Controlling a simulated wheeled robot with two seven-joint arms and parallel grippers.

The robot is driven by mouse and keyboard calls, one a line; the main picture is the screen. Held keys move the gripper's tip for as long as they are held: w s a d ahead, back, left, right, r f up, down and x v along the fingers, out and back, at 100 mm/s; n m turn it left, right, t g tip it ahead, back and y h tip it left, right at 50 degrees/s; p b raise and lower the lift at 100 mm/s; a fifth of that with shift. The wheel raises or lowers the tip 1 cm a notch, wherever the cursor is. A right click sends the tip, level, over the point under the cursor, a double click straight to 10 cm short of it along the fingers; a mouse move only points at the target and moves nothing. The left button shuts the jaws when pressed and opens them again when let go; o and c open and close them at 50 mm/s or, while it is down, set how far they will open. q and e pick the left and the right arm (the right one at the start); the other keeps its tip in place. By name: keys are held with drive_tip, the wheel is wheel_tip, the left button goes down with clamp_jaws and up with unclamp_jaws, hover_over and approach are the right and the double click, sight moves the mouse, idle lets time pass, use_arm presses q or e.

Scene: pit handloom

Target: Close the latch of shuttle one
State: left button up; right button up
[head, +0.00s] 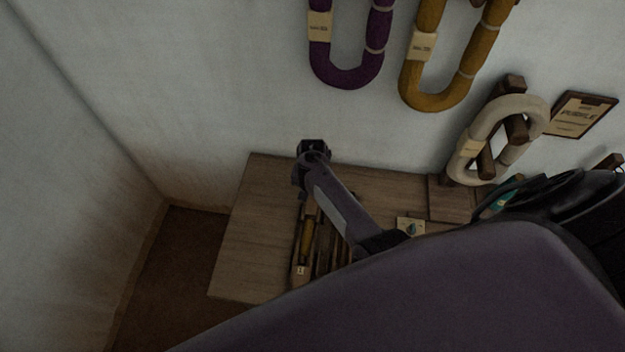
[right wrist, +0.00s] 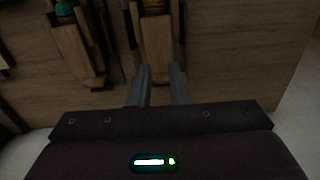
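Shuttle one, a wooden shuttle with a yellow bobbin (head: 308,240) and a small label reading 1, lies in a slotted rack on the wooden table, partly hidden by my arm. My right gripper (head: 312,152) is over the far end of the rack. In the right wrist view, its two fingers (right wrist: 160,78) stand apart, with the end of a wooden shuttle (right wrist: 157,45) carrying a yellow bobbin just ahead of and between them. I cannot tell whether they touch it. The latch cannot be made out in either view. My left gripper is not in view.
A second shuttle (right wrist: 75,50) with a teal bobbin lies to the left in the right wrist view. The table (head: 240,230) is bare at the left. Purple (head: 345,75) and mustard (head: 430,90) yarn hanks hang on the wall, and a cream hank (head: 478,125) hangs on a peg stand.

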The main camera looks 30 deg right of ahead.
drive_tip(key=shift+r, duration=1.55)
